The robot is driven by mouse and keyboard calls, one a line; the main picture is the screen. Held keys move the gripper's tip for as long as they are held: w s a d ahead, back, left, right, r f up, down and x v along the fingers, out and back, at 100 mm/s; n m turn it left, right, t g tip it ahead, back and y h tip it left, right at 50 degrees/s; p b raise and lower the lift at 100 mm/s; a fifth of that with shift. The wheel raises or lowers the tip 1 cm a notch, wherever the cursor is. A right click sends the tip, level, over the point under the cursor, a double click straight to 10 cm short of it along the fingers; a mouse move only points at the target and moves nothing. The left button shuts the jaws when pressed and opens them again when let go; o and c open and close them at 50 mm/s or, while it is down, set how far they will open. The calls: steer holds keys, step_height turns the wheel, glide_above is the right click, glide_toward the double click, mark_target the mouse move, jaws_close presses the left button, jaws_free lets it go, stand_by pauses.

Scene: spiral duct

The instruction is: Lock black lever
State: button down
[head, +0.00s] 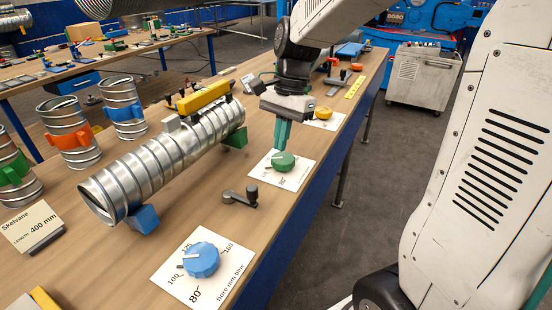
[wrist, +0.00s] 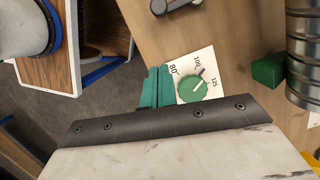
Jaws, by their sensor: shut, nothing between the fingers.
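The black lever (head: 239,198) is a small dark grey handle with a round knob end. It lies low on the wooden table in front of the spiral duct in the head view, and part of it shows at the top edge of the wrist view (wrist: 172,5). My gripper (head: 281,147) has teal fingers, pointing down and shut with nothing between them. It is above the green dial (head: 284,161), up and to the right of the lever in the head view. In the wrist view my fingers (wrist: 158,87) appear beside the green dial (wrist: 192,89); contact cannot be told.
A blue dial (head: 202,260) on a white card is nearer. Upright ducts with coloured clamps stand at left. The table's edge is at right.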

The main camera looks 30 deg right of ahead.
steer(key=shift+v, duration=1.05)
steer(key=s+a+r+n+t+h, duration=0.1)
steer(key=s+n+t+h, duration=0.1)
steer(key=s+n, duration=1.1)
steer(key=s, duration=0.7)
steer(key=shift+s+t+h, duration=0.3)
steer(key=shift+s, duration=0.05)
